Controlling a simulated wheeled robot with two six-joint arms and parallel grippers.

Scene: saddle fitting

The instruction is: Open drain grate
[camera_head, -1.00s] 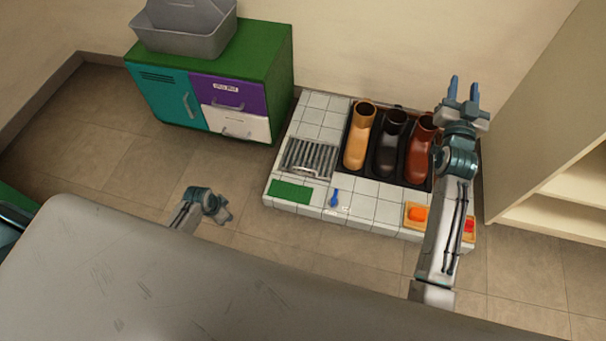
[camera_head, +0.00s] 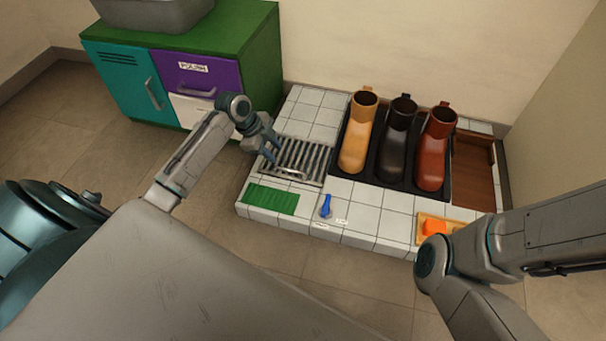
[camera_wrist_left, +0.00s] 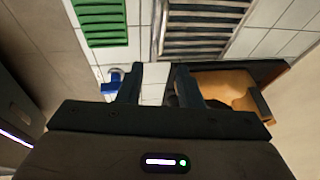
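The drain grate (camera_head: 299,158) is a set of metal slats in the white tiled platform, with a pale bar handle along its near edge. It lies flat and closed. My left gripper (camera_head: 272,150) is at the grate's left edge, above it; whether it touches cannot be told. In the left wrist view the grate (camera_wrist_left: 203,25) shows ahead of the gripper (camera_wrist_left: 157,75), whose two fingers are apart with nothing between them. My right arm comes in from the right, but its gripper is outside the view.
A green mat (camera_head: 270,199) and a blue tool (camera_head: 325,206) lie on the platform's near side. Three boots stand in a black tray (camera_head: 373,177) right of the grate. An orange item (camera_head: 434,227) sits in a wooden tray. A green cabinet (camera_head: 235,40) stands behind left.

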